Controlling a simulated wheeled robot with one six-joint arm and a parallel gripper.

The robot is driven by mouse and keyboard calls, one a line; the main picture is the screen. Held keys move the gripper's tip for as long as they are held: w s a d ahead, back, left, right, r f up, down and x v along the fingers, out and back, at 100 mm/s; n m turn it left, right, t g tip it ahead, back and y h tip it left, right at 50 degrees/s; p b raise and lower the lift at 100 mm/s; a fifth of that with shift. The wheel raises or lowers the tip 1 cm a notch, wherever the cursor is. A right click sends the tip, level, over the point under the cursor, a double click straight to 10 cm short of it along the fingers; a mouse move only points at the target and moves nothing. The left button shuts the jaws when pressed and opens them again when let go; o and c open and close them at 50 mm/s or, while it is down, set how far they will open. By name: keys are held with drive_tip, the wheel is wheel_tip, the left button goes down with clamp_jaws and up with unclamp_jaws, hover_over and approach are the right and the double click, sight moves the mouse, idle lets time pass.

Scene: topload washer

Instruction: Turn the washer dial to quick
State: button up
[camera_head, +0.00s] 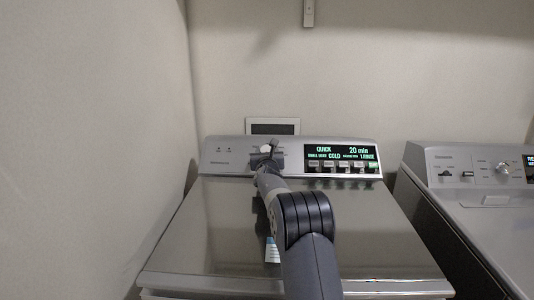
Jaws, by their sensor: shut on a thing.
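The topload washer (225,215) stands ahead with its grey lid closed. Its control panel (215,158) runs along the back edge. The lit display (342,153) reads "QUICK", "20 min", "COLD" and "1 RINSE". The dial (266,149) is on the panel left of the display, mostly hidden behind my gripper; a small pale part shows. My gripper (268,156) reaches over the lid to the panel and is shut on the dial. The dial's pointer cannot be made out.
A second grey appliance (500,220) with its own knobs stands to the right, a narrow gap between. A wall is close on the left. A framed wall box (273,121) is behind the panel. The lid top is clear under my arm.

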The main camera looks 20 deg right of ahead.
drive_tip(key=c, duration=0.4)
drive_tip(key=shift+o, duration=0.2)
drive_tip(key=shift+a+r+m+h+p, duration=0.1)
drive_tip(key=shift+r+m+h+p, duration=0.35)
drive_tip(key=shift+p, duration=0.65)
drive_tip(key=m+g+h+p, duration=0.1)
drive_tip(key=m+p, duration=0.1)
drive_tip(key=p, duration=0.1)
drive_tip(key=shift+f+h, duration=0.1)
drive_tip(key=shift+h, duration=0.25)
drive_tip(key=shift+f+m+g+h+p, duration=0.3)
drive_tip(key=shift+m+h+p, duration=0.1)
drive_tip(key=shift+m, duration=0.35)
drive_tip(key=o, duration=1)
drive_tip(key=shift+c, duration=0.2)
